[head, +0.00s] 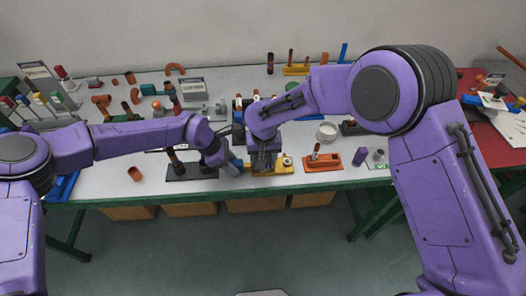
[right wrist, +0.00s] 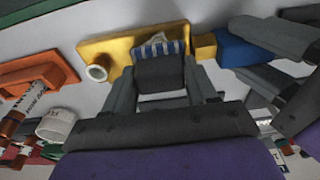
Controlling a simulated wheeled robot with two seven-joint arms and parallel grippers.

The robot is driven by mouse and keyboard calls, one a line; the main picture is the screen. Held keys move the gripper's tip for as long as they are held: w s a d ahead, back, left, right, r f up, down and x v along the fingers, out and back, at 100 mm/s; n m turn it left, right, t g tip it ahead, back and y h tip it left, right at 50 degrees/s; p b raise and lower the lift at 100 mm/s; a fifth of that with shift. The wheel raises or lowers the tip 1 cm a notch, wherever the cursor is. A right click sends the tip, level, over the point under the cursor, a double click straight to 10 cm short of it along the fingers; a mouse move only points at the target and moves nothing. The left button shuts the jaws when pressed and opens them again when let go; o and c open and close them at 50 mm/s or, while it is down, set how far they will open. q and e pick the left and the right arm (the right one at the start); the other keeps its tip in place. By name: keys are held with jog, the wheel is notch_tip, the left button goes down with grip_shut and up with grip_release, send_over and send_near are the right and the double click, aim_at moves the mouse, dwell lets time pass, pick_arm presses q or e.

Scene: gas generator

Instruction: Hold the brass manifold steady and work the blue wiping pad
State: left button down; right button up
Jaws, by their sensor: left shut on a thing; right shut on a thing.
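The brass manifold (right wrist: 118,48) is a yellow-gold body with a round open port on its left and a square stub on its right. It shows partly in the head view (head: 287,168), at the table's front edge. A blue-and-white striped patch shows just beyond these fingers.
An orange tool base (head: 323,162) stands right of the manifold, and a dark base (head: 190,172) with upright parts stands left. A white ring (head: 326,132) lies behind. An orange cup (head: 135,173) is near the front left edge. Bare white tabletop lies around it.

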jog(key=shift+s, duration=1.95)
notch_tip(320, 180, up, 8)
pick_arm(q)
jog(key=c, duration=0.7)
grip_release()
jog(key=v, duration=1.2)
